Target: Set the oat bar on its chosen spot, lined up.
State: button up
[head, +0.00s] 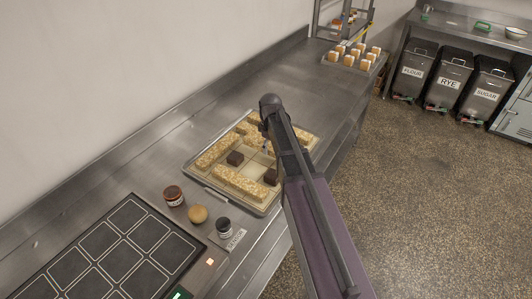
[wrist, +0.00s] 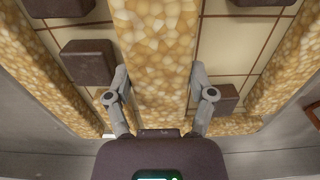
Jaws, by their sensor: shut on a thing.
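In the wrist view, a pale golden, grainy oat bar (wrist: 155,35) runs lengthwise between the two grey fingers of my gripper (wrist: 160,78). The gripper is shut on its sides. In the head view, my gripper (head: 266,147) is over a tray (head: 185,172) with a pale, gridded floor. My arm hides part of the tray there, and I cannot clearly tell the held bar from the others. Whether the held bar touches the tray floor is unclear. Other oat bars lie on the tray, one along the left side (head: 217,152) and one near the front (head: 240,182).
Dark brown blocks (head: 235,158) sit on the tray cells, one close to the left finger (wrist: 88,62) and one by the right finger (wrist: 226,97). Jars (head: 173,195), a round bun (head: 198,214) and a black panel (head: 110,250) are nearer.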

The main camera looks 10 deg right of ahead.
aim_at(266, 157)
jog(key=shift+w+a, duration=0.1)
dwell(0.3)
jog(key=shift+w+a, duration=0.15)
jog(key=shift+a, duration=0.05)
jog(key=shift+w+a+f+b, duration=0.1)
jog(key=shift+a+f+b, duration=0.05)
jog(key=shift+f+b, duration=0.35)
jog(key=shift+w+a+f+b, duration=0.1)
jog(key=shift+a+f+b, duration=0.05)
jog(key=shift+f+b, duration=1.2)
jog(key=shift+f, duration=0.15)
jog(key=o, duration=1.2)
jog(key=shift+o, duration=0.2)
jog(key=shift+r, duration=0.25)
notch_tip(266, 157, up, 12)
jog(key=p, duration=1.2)
